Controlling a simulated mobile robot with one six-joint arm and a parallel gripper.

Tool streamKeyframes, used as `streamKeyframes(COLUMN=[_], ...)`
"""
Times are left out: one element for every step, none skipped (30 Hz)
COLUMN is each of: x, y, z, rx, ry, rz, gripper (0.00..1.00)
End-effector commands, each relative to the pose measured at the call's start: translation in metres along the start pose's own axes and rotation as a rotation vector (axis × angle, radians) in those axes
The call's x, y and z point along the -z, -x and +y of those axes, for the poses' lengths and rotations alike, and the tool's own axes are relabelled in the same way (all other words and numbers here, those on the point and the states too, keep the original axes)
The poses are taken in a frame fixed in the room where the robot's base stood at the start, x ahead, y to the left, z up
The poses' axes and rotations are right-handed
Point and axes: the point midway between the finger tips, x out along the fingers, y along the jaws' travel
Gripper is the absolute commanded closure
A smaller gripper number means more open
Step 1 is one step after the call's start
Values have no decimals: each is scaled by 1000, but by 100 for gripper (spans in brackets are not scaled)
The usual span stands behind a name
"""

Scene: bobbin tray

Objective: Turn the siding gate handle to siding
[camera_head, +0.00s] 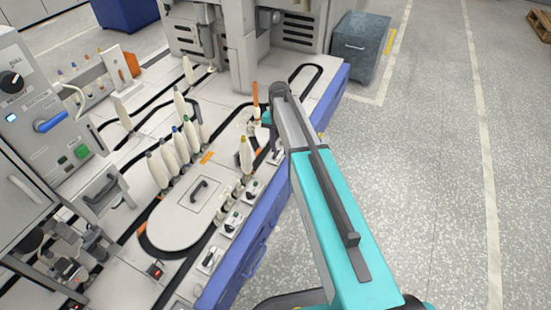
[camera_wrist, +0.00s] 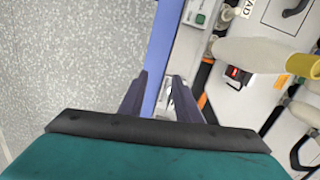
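My gripper (camera_wrist: 160,88) shows in the wrist view with its two dark fingers apart. Between and beyond them is a pale panel with a small grey metal part (camera_wrist: 173,98), partly covered by the right finger. I cannot tell whether this part is the siding gate handle, nor whether the fingers touch it. In the head view my arm hides most of the gripper. Several small plates with dark handles line the machine's front edge, such as one handle (camera_head: 233,220) and another nearer handle (camera_head: 209,259). Their labels are too small to read there.
A white bobbin with a yellow end (camera_wrist: 260,55) lies across the wrist view close to the gripper's right. A red-lit switch box (camera_wrist: 237,77) and green button (camera_wrist: 199,18) are nearby. Upright bobbins (camera_head: 182,147) stand on the machine. Floor (camera_head: 430,160) to the right is clear.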

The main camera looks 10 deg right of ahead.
Motion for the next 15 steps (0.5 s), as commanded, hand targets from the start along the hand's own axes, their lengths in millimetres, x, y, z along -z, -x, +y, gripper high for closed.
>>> streamKeyframes(x=[12, 16, 22, 26, 30, 35, 39, 43, 47, 50, 53, 56, 58, 59, 61], y=[-4, -2, 2, 4, 7, 10, 14, 16, 20, 23, 26, 29, 32, 34, 37], z=[-7, -9, -12, -15, -17, -20, -22, -24, -27, -29, -30, -32, -33, -34, -35], rx=[6, 9, 13, 16, 18, 22, 25, 28, 32, 34, 36, 39, 41, 43, 45], ry=[-10, -18, -28, -35, -42, -52, -59, -66, -74, -80, -87, -94, -98, -102, -106], rz=[11, 16, 21, 26, 30, 36, 42, 46, 51, 55, 58, 61, 64, 66, 69], gripper=[70, 70, 70, 70, 70, 70, 70, 70, 70, 70, 70, 70, 70, 70, 70])
